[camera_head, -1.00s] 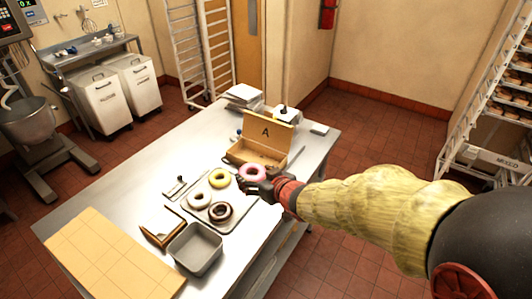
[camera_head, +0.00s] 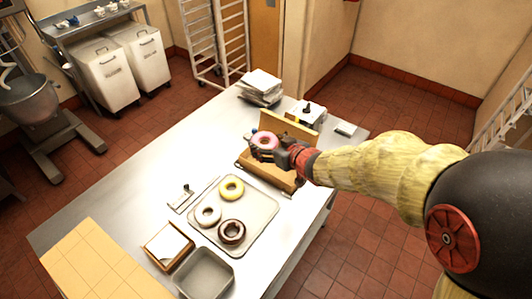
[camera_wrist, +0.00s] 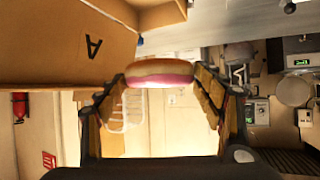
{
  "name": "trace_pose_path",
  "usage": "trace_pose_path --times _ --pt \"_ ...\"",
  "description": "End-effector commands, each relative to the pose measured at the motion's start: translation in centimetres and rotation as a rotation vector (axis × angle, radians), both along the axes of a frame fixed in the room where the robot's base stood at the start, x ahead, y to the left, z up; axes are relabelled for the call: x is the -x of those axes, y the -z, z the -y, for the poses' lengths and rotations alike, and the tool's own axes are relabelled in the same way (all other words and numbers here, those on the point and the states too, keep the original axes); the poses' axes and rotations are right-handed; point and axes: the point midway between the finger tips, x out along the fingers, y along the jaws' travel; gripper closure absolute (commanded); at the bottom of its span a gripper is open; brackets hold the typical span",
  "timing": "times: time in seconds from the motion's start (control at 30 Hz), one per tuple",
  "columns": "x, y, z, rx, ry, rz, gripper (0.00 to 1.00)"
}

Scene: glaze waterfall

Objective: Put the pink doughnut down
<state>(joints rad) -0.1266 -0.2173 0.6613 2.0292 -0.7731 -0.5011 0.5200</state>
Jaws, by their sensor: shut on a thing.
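The pink doughnut (camera_head: 264,141) is held in my gripper (camera_head: 268,147), which is shut on it. In the head view it is in front of the upright lid of the cardboard box (camera_head: 270,170), above the box's area. In the wrist view the doughnut (camera_wrist: 160,74) is seen edge-on between the two fingers, pink side down in that picture. The box (camera_wrist: 60,40) with a letter A fills the upper left there. My gripper and arm hide part of the box, and I cannot tell the exact height above it.
A tray (camera_head: 262,215) holds a yellow (camera_head: 231,189), a white (camera_head: 208,215) and a chocolate doughnut (camera_head: 231,231). A grey bin (camera_head: 206,272), a small brown-edged holder (camera_head: 168,246) and a wooden board (camera_head: 95,265) are nearer. Stacked boxes (camera_head: 261,86) stand behind. The table's left middle is clear.

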Motion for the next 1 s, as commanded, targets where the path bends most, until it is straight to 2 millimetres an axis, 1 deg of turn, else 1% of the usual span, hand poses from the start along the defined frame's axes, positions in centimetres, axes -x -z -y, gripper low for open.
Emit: trace_pose_path --times 0.03,0.07,0.1,0.2,0.3,0.57,0.67,0.73,0.83,1.0 --pt "-1.2 0.8 -0.3 0.0 -0.001 0.0 0.61" --pt "-1.8 1.1 -0.4 0.0 -0.001 -0.001 0.61" --pt "-2.4 2.0 -0.5 0.0 0.0 -0.002 0.61" --pt "-3.7 3.7 -0.8 0.0 -0.001 -0.001 0.61" --pt "-4.8 4.9 -1.0 0.0 0.0 0.0 0.61" --pt "-5.9 6.1 -1.2 0.001 0.0 0.0 0.61" --pt "-6.5 7.2 -1.4 0.0 0.0 0.0 0.61" --pt "-6.4 8.4 -1.3 0.0 0.0 -0.001 0.61" --pt "-6.4 9.5 -1.3 0.0 0.0 0.0 0.61" --pt "-6.4 9.6 -1.3 -0.001 0.001 0.002 0.61"
